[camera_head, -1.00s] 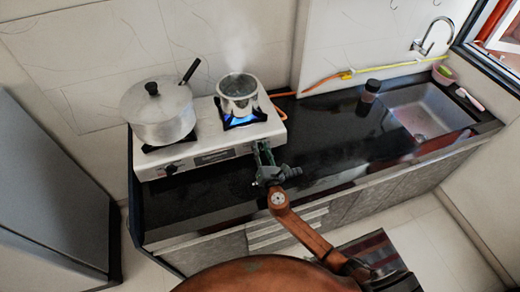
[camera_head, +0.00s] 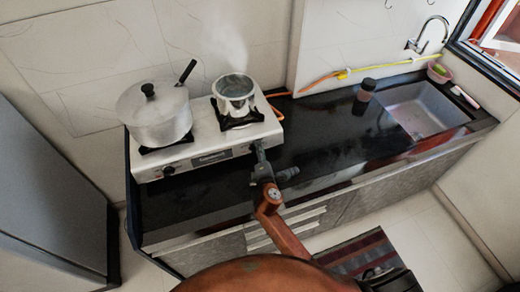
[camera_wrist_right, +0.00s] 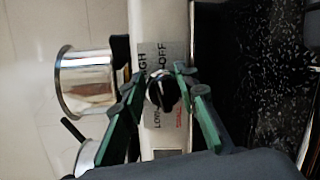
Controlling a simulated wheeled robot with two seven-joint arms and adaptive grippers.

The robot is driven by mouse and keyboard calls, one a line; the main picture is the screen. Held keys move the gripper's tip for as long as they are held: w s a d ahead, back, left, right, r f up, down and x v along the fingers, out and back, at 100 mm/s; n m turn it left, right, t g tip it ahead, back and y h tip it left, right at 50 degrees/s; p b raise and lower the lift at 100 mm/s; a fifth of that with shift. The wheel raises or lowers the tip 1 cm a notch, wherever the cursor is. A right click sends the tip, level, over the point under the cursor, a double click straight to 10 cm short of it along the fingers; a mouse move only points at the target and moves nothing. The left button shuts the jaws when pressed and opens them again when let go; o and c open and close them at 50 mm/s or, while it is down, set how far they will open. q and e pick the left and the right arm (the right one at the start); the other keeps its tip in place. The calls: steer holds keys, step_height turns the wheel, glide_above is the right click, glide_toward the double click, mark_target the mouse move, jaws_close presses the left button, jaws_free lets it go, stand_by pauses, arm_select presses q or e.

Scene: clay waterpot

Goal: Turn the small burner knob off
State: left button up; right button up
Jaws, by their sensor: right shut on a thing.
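The white two-burner stove (camera_head: 212,154) stands on the black counter. The small burner knob (camera_wrist_right: 161,89), black and round, sits on the stove's front panel with the words HIGH, LOW and OFF printed around it. My right gripper (camera_head: 258,150) is at the right end of that panel and covers the knob in the head view. In the right wrist view its green-padded fingers lie on either side of the knob, shut on it. The small steaming pot (camera_head: 235,94) stands on the right burner, with no flame visible under it. My left gripper is not in view.
A large lidded pot (camera_head: 157,115) stands on the left burner, beside another knob (camera_head: 169,170). A dark bottle (camera_head: 365,90) stands near the sink (camera_head: 425,110). The black counter (camera_head: 325,135) right of the stove is mostly clear.

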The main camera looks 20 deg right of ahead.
steer(key=shift+s+f+m+g, duration=0.1)
steer(key=shift+f+m+g, duration=0.05)
steer(key=shift+m, duration=0.45)
steer(key=shift+f+m+g, duration=0.1)
steer(key=shift+m+g, duration=0.05)
steer(key=shift+m, duration=0.45)
steer(key=shift+p, duration=0.3)
steer(key=o, duration=1.1)
steer(key=shift+c, duration=0.2)
steer(key=v, duration=1.2)
